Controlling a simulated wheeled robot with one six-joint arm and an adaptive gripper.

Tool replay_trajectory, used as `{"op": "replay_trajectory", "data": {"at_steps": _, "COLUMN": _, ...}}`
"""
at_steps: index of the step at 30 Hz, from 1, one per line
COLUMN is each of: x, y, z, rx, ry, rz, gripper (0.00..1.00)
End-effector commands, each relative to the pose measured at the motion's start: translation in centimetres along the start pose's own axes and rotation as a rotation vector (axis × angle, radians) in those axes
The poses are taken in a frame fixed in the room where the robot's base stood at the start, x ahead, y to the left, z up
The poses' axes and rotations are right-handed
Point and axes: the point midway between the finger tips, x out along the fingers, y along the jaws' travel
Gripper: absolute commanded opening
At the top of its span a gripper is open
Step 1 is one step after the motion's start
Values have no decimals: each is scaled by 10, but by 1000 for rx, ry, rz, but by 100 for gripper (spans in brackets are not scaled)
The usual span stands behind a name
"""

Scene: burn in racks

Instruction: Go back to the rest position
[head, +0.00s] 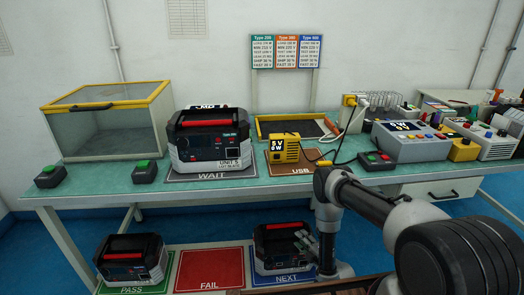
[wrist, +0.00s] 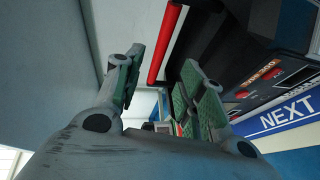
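My arm reaches down past the front edge of the table in the head view, with my gripper (head: 304,241) low at the right side of the black unit (head: 278,256) on the blue NEXT mat (head: 285,278). In the wrist view, my gripper (wrist: 160,92) has its green-padded fingers spread apart with nothing clasped. The unit's red handle (wrist: 168,42) shows beyond and between the fingers there, clear of both pads. The NEXT label (wrist: 290,115) is at the right of that view.
The green table (head: 230,190) overhangs the lower shelf. On it stand UNIT 5 (head: 210,140) on the WAIT mat, a yellow USB meter (head: 284,148) and a grey power supply (head: 410,145). Below, another unit (head: 130,258) sits on PASS; the red FAIL mat (head: 208,270) is bare.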

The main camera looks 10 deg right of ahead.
Motion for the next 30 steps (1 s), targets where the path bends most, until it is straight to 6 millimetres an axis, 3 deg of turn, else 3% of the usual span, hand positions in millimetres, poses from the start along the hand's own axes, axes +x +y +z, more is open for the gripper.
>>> {"op": "replay_trajectory", "data": {"at_steps": 2, "x": -1, "y": -14, "z": 0, "rx": 79, "ry": -1, "rz": -60, "gripper": 39}}
{"op": "replay_trajectory", "data": {"at_steps": 5, "x": -10, "y": -55, "z": 0, "rx": 220, "ry": -32, "rz": -233, "gripper": 39}}
{"op": "replay_trajectory", "data": {"at_steps": 10, "x": -71, "y": -136, "z": -4, "rx": 479, "ry": -177, "rz": -621, "gripper": 39}}
{"op": "replay_trajectory", "data": {"at_steps": 12, "x": -92, "y": -146, "z": -2, "rx": 572, "ry": -264, "rz": -759, "gripper": 39}}
{"op": "replay_trajectory", "data": {"at_steps": 14, "x": -106, "y": -144, "z": 2, "rx": 645, "ry": -349, "rz": -861, "gripper": 39}}
{"op": "replay_trajectory", "data": {"at_steps": 17, "x": -124, "y": -116, "z": 12, "rx": 759, "ry": -514, "rz": -1004, "gripper": 39}}
{"op": "replay_trajectory", "data": {"at_steps": 20, "x": -139, "y": -70, "z": 21, "rx": 858, "ry": -684, "rz": -1101, "gripper": 39}}
{"op": "replay_trajectory", "data": {"at_steps": 25, "x": -165, "y": 35, "z": 29, "rx": 997, "ry": -961, "rz": -1187, "gripper": 39}}
{"op": "replay_trajectory", "data": {"at_steps": 30, "x": -198, "y": 146, "z": 25, "rx": 1112, "ry": -1191, "rz": -1201, "gripper": 39}}
